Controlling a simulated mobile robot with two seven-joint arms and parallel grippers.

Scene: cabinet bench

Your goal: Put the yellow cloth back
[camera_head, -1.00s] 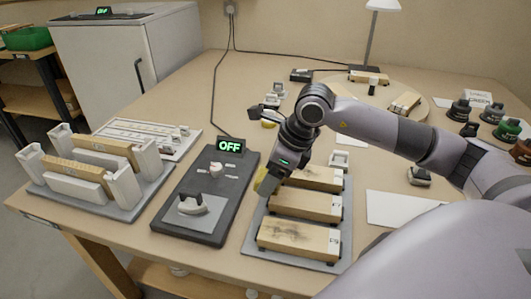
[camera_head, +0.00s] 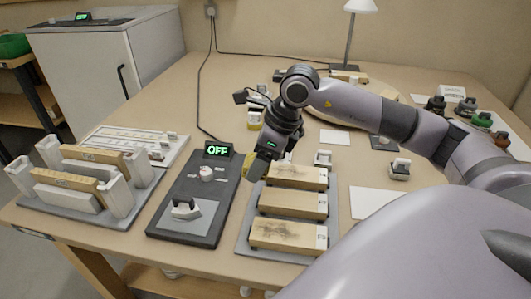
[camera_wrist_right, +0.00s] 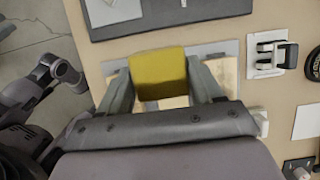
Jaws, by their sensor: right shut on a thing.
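The yellow cloth (camera_head: 249,166) is a small folded pad. It shows as a yellow square (camera_wrist_right: 157,72) between the fingers in the right wrist view. My right gripper (camera_head: 254,164) is shut on it, near the back left corner of a grey tray (camera_head: 246,230) of wooden blocks. The front block (camera_head: 288,235) has dark smudges. Whether the cloth touches anything below is hard to tell. My left gripper is in neither view.
A dark panel (camera_head: 166,222) with an OFF display (camera_head: 218,150) lies left of the tray. A grey rack (camera_head: 127,217) with upright posts stands farther left. White pads, a lamp (camera_head: 349,40) and several dark-knobbed stamps (camera_head: 436,106) are right and behind. My right arm spans the right side.

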